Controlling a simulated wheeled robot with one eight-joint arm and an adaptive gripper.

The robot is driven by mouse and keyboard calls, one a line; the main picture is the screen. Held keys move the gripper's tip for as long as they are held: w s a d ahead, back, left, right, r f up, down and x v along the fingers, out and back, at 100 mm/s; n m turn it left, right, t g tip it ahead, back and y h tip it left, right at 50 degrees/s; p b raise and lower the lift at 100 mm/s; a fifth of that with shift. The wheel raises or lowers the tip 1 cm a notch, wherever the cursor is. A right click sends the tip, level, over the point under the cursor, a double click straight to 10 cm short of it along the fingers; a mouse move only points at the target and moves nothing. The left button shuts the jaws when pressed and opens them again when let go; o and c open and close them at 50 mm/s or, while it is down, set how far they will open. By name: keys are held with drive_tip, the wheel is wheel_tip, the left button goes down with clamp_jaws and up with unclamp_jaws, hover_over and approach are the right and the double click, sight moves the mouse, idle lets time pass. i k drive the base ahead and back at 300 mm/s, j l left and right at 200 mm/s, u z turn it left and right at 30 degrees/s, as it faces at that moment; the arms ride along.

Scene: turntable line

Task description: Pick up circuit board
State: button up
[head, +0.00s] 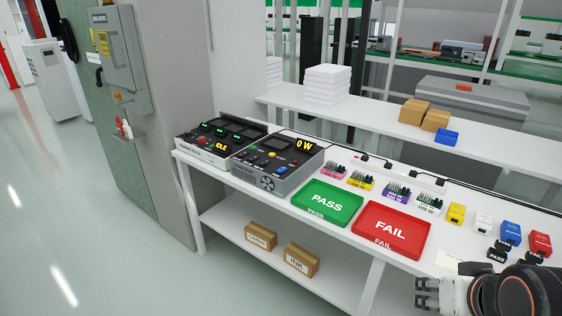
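Several small circuit boards stand in a row on the white table behind the trays: a pink one (334,170), a yellow one (361,181), a purple one (396,194) and a white one (430,206) with a wattage label. My gripper (426,293) is at the lower right, in front of the table's right part and apart from the boards. Its two fingers point left with a gap between them, and nothing shows between them. The boards lie up and to the left of it in the picture, beyond the red tray.
A green PASS tray (327,220) and a red FAIL tray (418,260) lie along the front edge. Test consoles (272,184) stand at the left, one reading 0 W. Yellow, white, blue and red items (540,243) stand at the right. A shelf with boxes (437,120) is behind.

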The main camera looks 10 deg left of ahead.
sight(331, 170)
drive_tip(key=i+j+z, duration=0.15)
drive_tip(key=i+j, duration=0.15)
drive_tip(key=i+j+z, duration=0.15)
drive_tip(key=i+j, duration=0.15)
drive_tip(key=i+j+z, duration=0.1)
drive_tip(key=i+j, duration=0.2)
drive_tip(key=i+j+z, duration=0.15)
drive_tip(key=j, duration=0.3)
drive_tip(key=i+j+z, duration=0.15)
drive_tip(key=i+j, duration=0.2)
drive_tip(key=i+j+z, duration=0.15)
drive_tip(key=j, duration=0.35)
drive_tip(key=i+l, duration=0.05)
